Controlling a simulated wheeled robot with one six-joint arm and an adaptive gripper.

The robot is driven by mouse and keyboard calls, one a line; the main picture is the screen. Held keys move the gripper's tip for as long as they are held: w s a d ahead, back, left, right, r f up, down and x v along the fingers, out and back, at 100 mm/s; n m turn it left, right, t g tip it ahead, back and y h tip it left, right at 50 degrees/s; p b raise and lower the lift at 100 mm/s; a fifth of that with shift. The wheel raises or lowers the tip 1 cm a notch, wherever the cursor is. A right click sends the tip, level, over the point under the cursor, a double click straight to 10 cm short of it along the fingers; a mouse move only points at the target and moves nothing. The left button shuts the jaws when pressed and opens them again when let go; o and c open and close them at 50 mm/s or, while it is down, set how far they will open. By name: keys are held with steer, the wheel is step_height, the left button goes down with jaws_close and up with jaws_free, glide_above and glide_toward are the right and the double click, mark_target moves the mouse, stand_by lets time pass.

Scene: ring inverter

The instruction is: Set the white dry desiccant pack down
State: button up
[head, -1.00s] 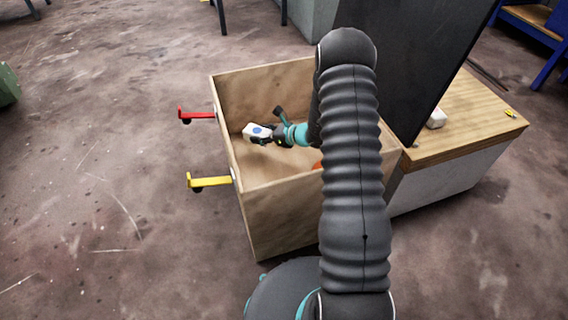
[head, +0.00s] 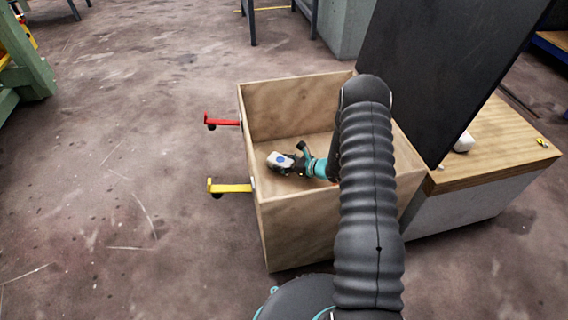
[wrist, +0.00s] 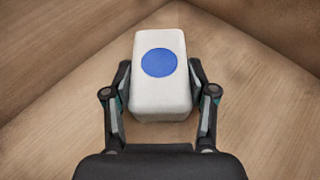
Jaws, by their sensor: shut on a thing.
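The white desiccant pack (head: 279,160) with a blue round spot is inside the open wooden box (head: 300,205). In the wrist view the pack (wrist: 162,95) sits between both fingers, which touch its sides. My gripper (head: 292,163) is shut on it; the gripper also shows in the wrist view (wrist: 160,105). A corner of the box's inner walls lies beyond the pack. I cannot tell whether the pack touches the box floor.
A red hook (head: 222,121) and a yellow hook (head: 229,187) stick out from the box's left side. A dark panel (head: 435,75) stands at the right. Another white block (head: 464,142) lies on the wooden-topped bench (head: 500,152).

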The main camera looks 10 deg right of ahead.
steer(key=shift+f, duration=0.2)
steer(key=o, duration=1.3)
steer(key=shift+r, duration=0.1)
